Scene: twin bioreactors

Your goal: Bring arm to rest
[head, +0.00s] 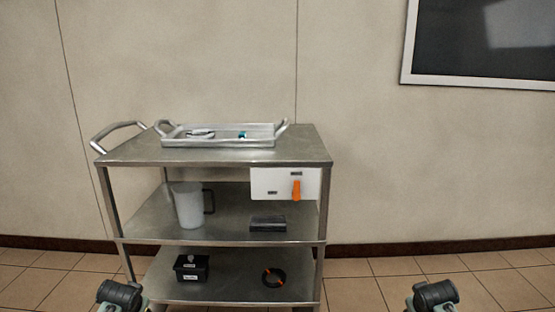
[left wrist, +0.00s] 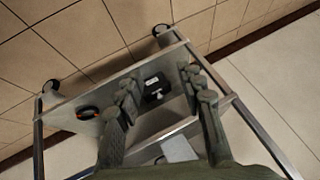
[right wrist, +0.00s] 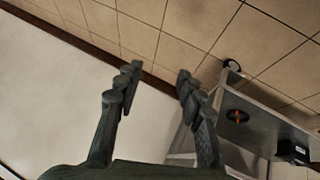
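My left gripper (left wrist: 160,88) is open and empty, its two fingers spread apart in the left wrist view with the cart beyond them. My right gripper (right wrist: 158,80) is open and empty in the right wrist view, with floor and wall beyond its fingers. In the head view only dark parts of my two arms show at the bottom edge, one left and one right. Their fingertips are hidden there.
A three-level steel cart (head: 225,159) stands ahead. Its top holds a metal tray (head: 220,142) with small items. Below are a white jug (head: 188,206), a dark block (head: 268,223), a black box (head: 191,267) and a dark ring (head: 274,277). Floor right of the cart is clear.

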